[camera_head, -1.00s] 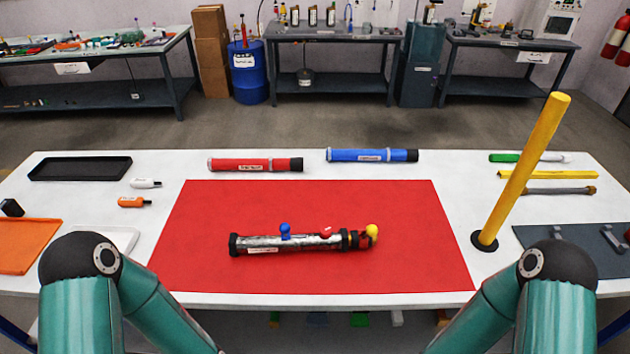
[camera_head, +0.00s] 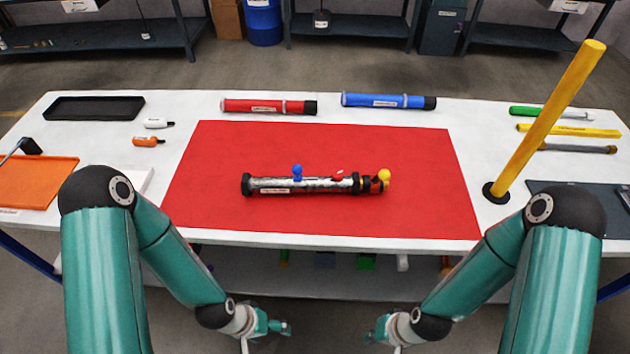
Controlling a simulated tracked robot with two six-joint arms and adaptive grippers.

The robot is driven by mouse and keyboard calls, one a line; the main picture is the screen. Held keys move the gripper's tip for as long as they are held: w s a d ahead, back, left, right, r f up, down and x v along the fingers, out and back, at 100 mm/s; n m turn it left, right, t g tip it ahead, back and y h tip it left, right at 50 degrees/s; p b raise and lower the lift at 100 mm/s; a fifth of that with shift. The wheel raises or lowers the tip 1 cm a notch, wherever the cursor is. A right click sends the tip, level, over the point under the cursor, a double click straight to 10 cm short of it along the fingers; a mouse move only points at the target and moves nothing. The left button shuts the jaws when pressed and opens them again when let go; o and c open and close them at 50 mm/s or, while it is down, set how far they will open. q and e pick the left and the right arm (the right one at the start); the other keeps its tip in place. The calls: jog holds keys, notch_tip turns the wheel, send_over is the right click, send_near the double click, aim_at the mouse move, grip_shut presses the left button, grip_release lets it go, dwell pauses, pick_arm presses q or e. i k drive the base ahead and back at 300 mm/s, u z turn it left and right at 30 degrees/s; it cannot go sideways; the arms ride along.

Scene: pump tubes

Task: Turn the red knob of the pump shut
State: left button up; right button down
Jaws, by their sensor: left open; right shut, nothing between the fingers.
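The pump (camera_head: 315,185), a silver tube with black ends, lies across the red mat (camera_head: 230,220) on the white table. Its red knob (camera_head: 338,175) sits on top, right of the middle. A blue knob (camera_head: 297,172) stands to its left and a yellow knob (camera_head: 384,176) is at the right end. My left gripper (camera_head: 284,328) is below the table's front edge, apart from the pump and open. My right gripper (camera_head: 372,336) is also below the front edge, shut and empty. Both are small in this view.
A red tube (camera_head: 268,106) and a blue tube (camera_head: 388,101) lie behind the mat. A yellow pole (camera_head: 545,125) stands tilted in the view at the right. A black tray (camera_head: 95,108) and an orange tray (camera_head: 40,183) are at the left. The mat around the pump is free.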

aim_at(337, 175)
jog(key=k, duration=1.3)
jog(key=u, duration=0.4)
jog(key=i, duration=1.6)
jog(key=u, duration=0.05)
